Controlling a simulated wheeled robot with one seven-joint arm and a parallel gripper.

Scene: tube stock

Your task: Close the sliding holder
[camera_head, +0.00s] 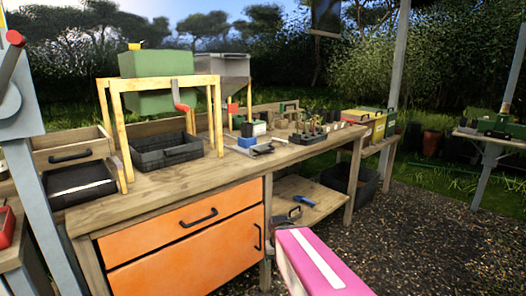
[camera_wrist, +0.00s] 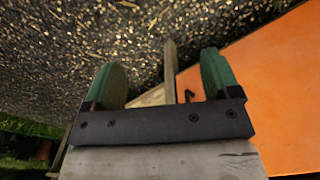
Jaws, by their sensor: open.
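No part is plainly marked as the sliding holder, and I cannot tell for sure which it is. The workbench has an orange drawer (camera_head: 165,232) with a black handle (camera_head: 199,217). Its front looks roughly flush. Below it is an orange door (camera_head: 195,268) with an upright handle. At the left stands a wooden drawer-like box (camera_head: 68,142) with a black handle. My gripper (camera_wrist: 162,77) is open and empty in the wrist view, its two green fingers wide apart. An orange panel (camera_wrist: 285,85) is to its right. In the head view my pink arm is in front of the bench's right end.
The wooden benchtop (camera_head: 150,188) carries a black crate (camera_head: 166,150), a yellow frame (camera_head: 112,120) and several small items. A lower shelf (camera_head: 305,205) holds a blue-handled tool (camera_head: 304,201). A dark bin (camera_head: 350,182) stands beneath the bench. Open gravel (camera_head: 420,235) is at the right.

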